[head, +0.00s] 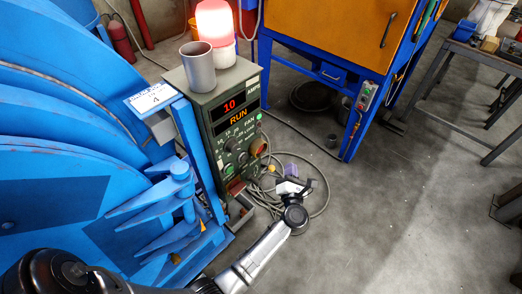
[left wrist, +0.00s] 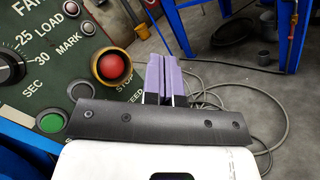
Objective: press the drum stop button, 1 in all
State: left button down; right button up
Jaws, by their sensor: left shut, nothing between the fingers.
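The green-grey control box (head: 218,118) stands beside the blue drum machine, its display reading 10 and RUN. The red stop button (left wrist: 112,66), in a yellowish collar, is on the box's front panel; in the head view the button (head: 258,148) shows at the panel's right edge. My left gripper (head: 291,170) is shut and empty, in front and to the right of the panel. In the left wrist view its purple fingers (left wrist: 164,78) are together, just right of the button; a gap in depth cannot be judged. My right gripper is not in view.
A green button (left wrist: 51,122) and a dark knob (left wrist: 8,62) are on the same panel. A lit red lamp (head: 214,22) and a grey cup (head: 198,66) stand on the box. Cables (head: 318,190) lie on the floor. The blue drum machine (head: 60,130) fills the left.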

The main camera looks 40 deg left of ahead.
pick_arm(q)
jog(key=shift+s+a+f+n+g+y, duration=0.15)
jog(key=shift+s+a+n+g+y, duration=0.15)
jog(key=shift+n+g, duration=0.15)
jog(key=a+p, duration=0.1)
jog(key=a, duration=0.7)
jog(key=shift+a, duration=0.35)
jog(key=shift+s+a, duration=0.1)
jog(key=shift+a, duration=0.1)
dwell(2.0)
jog(key=shift+a, duration=0.75)
dwell(1.0)
jog(key=shift+d, duration=0.95)
